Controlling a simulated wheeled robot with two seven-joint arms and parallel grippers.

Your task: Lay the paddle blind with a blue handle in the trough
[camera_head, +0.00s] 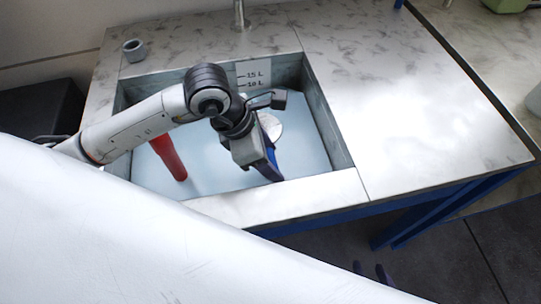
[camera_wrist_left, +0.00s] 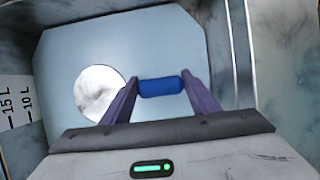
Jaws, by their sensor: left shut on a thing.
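My left gripper (camera_head: 270,172) reaches down into the trough (camera_head: 345,158) and is shut on the blue handle (camera_wrist_left: 161,87) of the paddle blind. In the left wrist view the handle lies crosswise between the two purple fingers (camera_wrist_left: 160,88). A pale mottled disc (camera_wrist_left: 98,92) shows left of the handle, partly behind a finger; it also shows in the head view (camera_head: 270,126). Whether it touches the trough's bottom, I cannot tell.
A red tapered piece (camera_head: 168,157) leans in the trough's left part. A grey ring (camera_head: 134,50) sits on the back-left rim, and a tap (camera_head: 240,14) stands behind. The worktop (camera_head: 410,100) to the right is clear. A green container (camera_head: 507,5) is at the far right.

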